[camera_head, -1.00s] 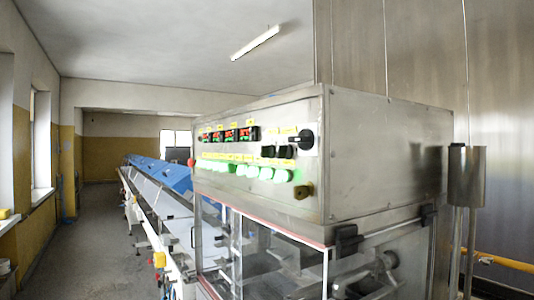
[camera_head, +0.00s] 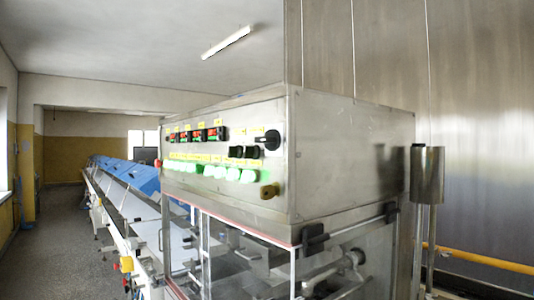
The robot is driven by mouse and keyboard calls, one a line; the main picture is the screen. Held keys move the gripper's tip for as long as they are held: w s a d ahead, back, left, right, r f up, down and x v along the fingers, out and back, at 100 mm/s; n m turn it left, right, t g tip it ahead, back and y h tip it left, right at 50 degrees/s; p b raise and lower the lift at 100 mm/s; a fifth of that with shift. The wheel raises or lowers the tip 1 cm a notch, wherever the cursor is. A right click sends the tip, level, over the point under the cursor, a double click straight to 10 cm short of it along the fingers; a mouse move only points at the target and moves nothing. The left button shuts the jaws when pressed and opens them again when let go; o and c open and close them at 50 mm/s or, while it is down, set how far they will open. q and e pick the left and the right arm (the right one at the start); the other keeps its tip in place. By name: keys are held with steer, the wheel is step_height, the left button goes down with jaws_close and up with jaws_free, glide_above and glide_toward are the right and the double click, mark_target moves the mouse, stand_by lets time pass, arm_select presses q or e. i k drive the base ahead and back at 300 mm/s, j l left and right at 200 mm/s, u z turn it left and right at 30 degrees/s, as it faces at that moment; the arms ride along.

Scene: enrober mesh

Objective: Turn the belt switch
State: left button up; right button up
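The control panel (camera_head: 220,175) is on the front face of a steel machine cabinet in the head view. It carries a large black rotary switch (camera_head: 269,140) at its upper right and two smaller black switches (camera_head: 243,152) below and left of it. A row of lit green buttons (camera_head: 210,170) runs along the lower part, with red-digit displays (camera_head: 198,134) above. A brownish knob (camera_head: 268,191) sits at the lower right corner. The labels are too small to read, so I cannot tell which is the belt switch. Neither gripper is in view.
Below the panel is a clear-windowed housing (camera_head: 240,250) with a dark handle (camera_head: 314,238). A long conveyor with blue covers (camera_head: 125,173) runs back on the left. Open floor (camera_head: 60,245) lies left of it. A steel cylinder on a post (camera_head: 427,175) and a yellow rail (camera_head: 485,260) are at right.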

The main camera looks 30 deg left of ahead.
mark_target(199, 169)
steer(key=u, duration=1.35)
